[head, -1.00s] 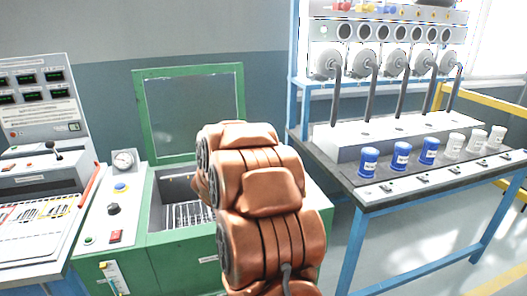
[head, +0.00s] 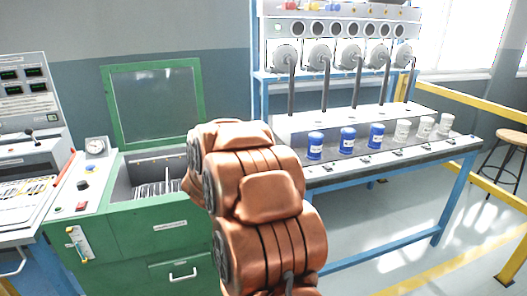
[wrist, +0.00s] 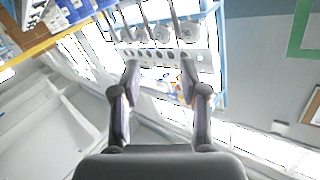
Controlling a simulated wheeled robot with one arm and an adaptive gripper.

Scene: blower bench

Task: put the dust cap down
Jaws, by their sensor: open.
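My gripper (wrist: 160,72) is open in the wrist view, its two fingers apart with nothing between them. It points across open space toward the blower bench, which shows tilted behind the fingers. In the head view my arm hides the gripper. I cannot pick out a dust cap for certain in either view. Small red, yellow and blue items (head: 307,6) lie on top of the blower bench's upper panel, too small to identify.
The blue-framed blower bench (head: 400,158) carries blue jars (head: 347,141) and white jars (head: 424,127) along its front. A green open-lidded machine (head: 130,215) stands left, beside a control console (head: 25,190). A stool (head: 512,137) and yellow rails (head: 470,112) are right.

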